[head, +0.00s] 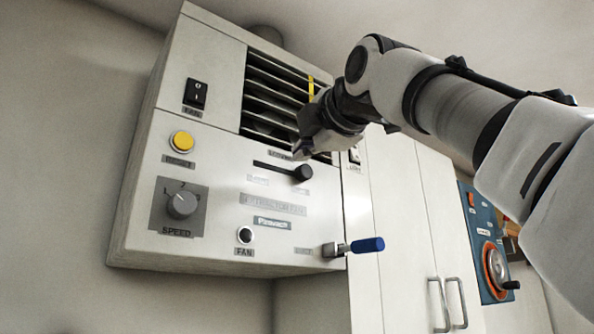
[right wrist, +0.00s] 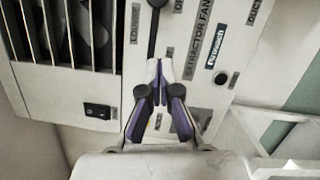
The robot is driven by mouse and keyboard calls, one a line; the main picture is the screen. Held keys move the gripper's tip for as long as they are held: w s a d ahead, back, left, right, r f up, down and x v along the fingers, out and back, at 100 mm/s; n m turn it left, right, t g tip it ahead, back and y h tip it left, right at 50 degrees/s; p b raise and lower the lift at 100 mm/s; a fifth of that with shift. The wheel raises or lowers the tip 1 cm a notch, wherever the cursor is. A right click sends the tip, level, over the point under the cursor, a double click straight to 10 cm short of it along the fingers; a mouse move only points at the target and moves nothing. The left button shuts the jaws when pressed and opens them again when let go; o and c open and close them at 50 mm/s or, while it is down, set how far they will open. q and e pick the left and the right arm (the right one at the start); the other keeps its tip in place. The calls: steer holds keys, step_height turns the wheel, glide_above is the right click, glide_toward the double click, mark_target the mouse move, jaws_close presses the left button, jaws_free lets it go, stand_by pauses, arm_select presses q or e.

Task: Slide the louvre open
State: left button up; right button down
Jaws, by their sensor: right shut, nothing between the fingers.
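The extractor fan box (head: 215,236) hangs on the wall in the head view. Its louvre slider is a black knob (head: 302,172) at the right end of a dark slot (head: 270,167), below the slatted grille (head: 265,100). In the right wrist view the slot (right wrist: 153,38) runs up to the knob (right wrist: 157,3) at the top edge. My right gripper (head: 303,150) is shut and empty in front of the box, close to the knob in the head view. Its fingertips (right wrist: 158,68) overlap the slot's lower end in the wrist view; I cannot tell contact. My left gripper is not in view.
A blue-handled lever (head: 366,245) sticks out at the box's lower right. A speed dial (head: 182,204), yellow button (head: 182,141) and fan switch (head: 195,93) are on the left. Tall cabinet doors (head: 405,230) and a blue panel with an orange wheel (head: 494,262) stand to the right.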

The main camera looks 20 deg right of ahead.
mark_target(298, 172)
steer(key=w+a+p, duration=0.1)
steer(key=w+p, duration=0.1)
steer(key=w, duration=0.1)
steer(key=w+p, duration=0.2)
steer(key=w, duration=0.1)
steer(key=w+a+r+p, duration=0.1)
steer(key=w+p, duration=0.1)
steer(key=w, duration=0.1)
steer(key=shift+a, duration=0.35)
steer(key=d+p, duration=0.1)
steer(key=d, duration=0.3)
steer(key=shift+d, duration=0.5)
steer(key=shift+w+f, duration=0.1)
steer(key=shift+w, duration=0.05)
steer(key=shift+w+a, duration=0.2)
steer(key=shift+a, duration=0.35)
steer(key=shift+d+r, duration=0.25)
steer(key=shift+d, duration=0.55)
steer(key=shift+a, duration=0.2)
steer(key=shift+d, duration=0.1)
